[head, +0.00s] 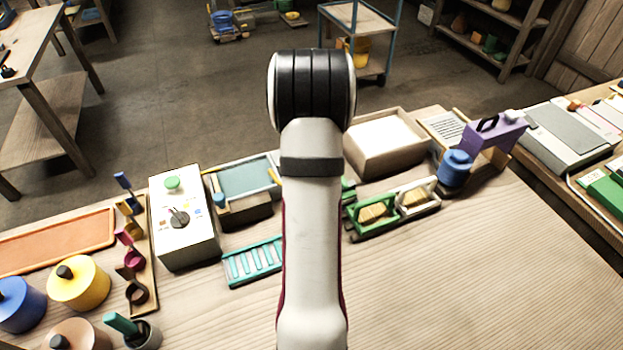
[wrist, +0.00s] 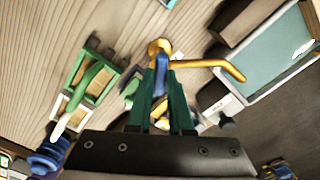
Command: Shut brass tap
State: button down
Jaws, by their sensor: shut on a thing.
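The brass tap (wrist: 205,64) shows in the wrist view, with a round golden end at the top middle and a spout reaching right and bending down at its tip. A blue lever (wrist: 161,70) sits at its left part. My gripper (wrist: 162,84) has dark green fingers, which are shut on the blue lever just below the round end. The fingers hide part of the lever and the tap's base.
A green frame (head: 373,212) stands right of my arm, a teal rack (head: 253,262) left of it. A white box with a dial (head: 184,215) and an open wooden box (head: 384,145) stand nearby. The bench's right front (head: 480,270) is clear.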

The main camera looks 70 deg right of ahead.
jog(key=m, duration=0.7)
jog(key=shift+a, duration=0.1)
dwell(0.5)
jog(key=c, duration=0.8)
grip_release()
notch_tip(320, 180, up, 16)
jog(key=shift+f, duration=0.1)
